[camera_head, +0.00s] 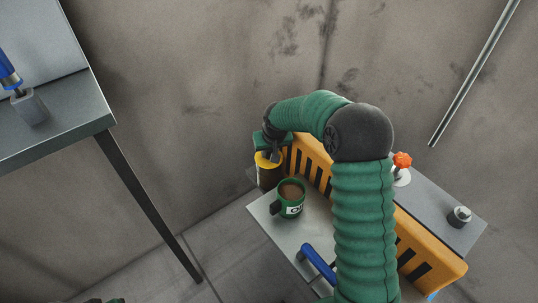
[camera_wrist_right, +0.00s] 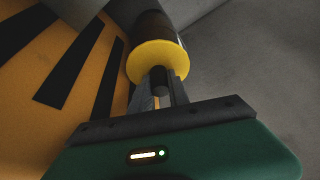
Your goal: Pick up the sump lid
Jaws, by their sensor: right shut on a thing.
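The yellow sump lid (camera_head: 267,158) is in the head view at the far left end of the orange barrier, on top of a dark cylinder (camera_head: 268,179). In the right wrist view the round yellow lid (camera_wrist_right: 158,59) is directly in front of the fingers. My right gripper (camera_head: 268,154) reaches down to the lid from above. Its fingers (camera_wrist_right: 159,88) are shut on the lid's small dark middle part. I cannot tell whether the lid is apart from the cylinder. My left gripper is not clearly in view; only a green bit shows at the bottom edge.
A green mug (camera_head: 290,198) with brown liquid stands close to the right gripper. A striped orange barrier (camera_head: 310,160) runs along the table. A blue-handled tool (camera_head: 318,263), an orange knob (camera_head: 402,160) and a metal piece (camera_head: 460,216) are nearby. A grey table (camera_head: 60,135) stands at left.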

